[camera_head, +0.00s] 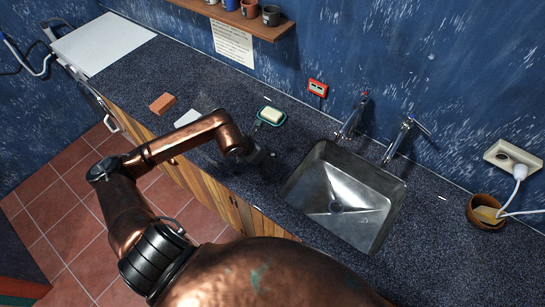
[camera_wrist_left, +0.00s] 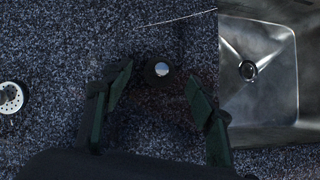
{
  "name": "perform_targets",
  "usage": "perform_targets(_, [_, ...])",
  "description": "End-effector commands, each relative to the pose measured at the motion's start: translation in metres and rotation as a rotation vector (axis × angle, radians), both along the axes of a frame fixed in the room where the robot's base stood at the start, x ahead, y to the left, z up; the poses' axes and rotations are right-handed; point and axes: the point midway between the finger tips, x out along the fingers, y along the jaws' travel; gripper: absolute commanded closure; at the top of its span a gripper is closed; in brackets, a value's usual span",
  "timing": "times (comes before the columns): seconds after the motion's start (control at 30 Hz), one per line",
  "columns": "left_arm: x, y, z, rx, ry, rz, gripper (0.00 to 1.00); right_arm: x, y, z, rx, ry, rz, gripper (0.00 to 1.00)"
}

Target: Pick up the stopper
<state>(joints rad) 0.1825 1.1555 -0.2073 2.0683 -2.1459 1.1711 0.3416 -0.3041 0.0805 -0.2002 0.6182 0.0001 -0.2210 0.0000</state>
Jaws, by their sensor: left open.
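The stopper (camera_wrist_left: 161,69) is a small dark round piece with a shiny metal knob, lying on the speckled counter in the left wrist view. My left gripper (camera_wrist_left: 157,77) is open, with one finger on each side of the stopper; I see no finger touching it. In the head view my left gripper (camera_head: 254,155) is low over the counter, left of the sink (camera_head: 345,200), and mostly hidden by its own wrist. I cannot make out the stopper clearly there. My right gripper is not in view.
A round perforated strainer (camera_wrist_left: 10,97) lies at the left in the wrist view. A soap bar in a green dish (camera_head: 271,116), a white flat item (camera_head: 188,117) and an orange block (camera_head: 161,103) sit along the counter. Two taps stand behind the sink; a brown bowl (camera_head: 474,213) is right.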

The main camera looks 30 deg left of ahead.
Motion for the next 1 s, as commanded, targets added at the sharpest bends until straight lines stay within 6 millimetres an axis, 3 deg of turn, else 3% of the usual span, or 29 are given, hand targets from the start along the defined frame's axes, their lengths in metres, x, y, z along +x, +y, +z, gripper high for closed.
perform_targets(0.17, [0.009,-0.003,-0.014,-0.002,-0.001,0.001,0.48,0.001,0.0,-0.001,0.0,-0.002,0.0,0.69])
perform_targets(0.4, [0.008,-0.001,-0.016,-0.001,-0.001,0.003,0.48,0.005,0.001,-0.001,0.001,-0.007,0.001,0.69])
perform_targets(1.0, [0.008,-0.001,-0.015,-0.001,-0.001,0.003,0.89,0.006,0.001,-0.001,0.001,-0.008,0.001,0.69])
